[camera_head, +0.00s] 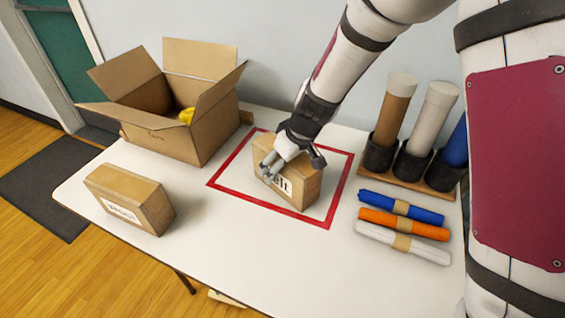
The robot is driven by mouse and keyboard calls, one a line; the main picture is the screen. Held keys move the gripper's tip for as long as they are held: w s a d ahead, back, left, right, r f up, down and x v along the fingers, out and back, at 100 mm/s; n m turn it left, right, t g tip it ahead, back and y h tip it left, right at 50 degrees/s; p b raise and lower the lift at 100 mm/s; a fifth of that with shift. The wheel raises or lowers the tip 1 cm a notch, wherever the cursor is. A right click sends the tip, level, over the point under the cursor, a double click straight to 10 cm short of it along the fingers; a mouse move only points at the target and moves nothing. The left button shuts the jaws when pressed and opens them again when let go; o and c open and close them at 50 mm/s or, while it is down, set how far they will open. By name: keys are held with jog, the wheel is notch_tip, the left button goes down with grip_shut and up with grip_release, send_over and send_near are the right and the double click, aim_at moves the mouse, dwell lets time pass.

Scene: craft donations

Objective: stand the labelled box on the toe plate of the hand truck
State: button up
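A brown cardboard box (302,190) with a white label on its front stands upright inside the red tape square on the table. My gripper (290,165) is over this box from above, with one finger in front of its near face and partly covering the label. I cannot tell whether the fingers press on it. A second, similar box (148,202), also with a white label, stands at the table's left front, apart from my gripper. No hand truck or toe plate shows in this view.
An open carton (170,130) with something yellow inside stands at the back left of the white table (225,235). Rolls stand in a dark-cupped rack (405,178) at the right. Blue, orange and white rolls (402,225) lie before it. A dark mat (50,180) lies on the floor.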

jog(key=shift+r, duration=0.1)
jog(key=p+v, duration=0.2)
jog(key=v, duration=1)
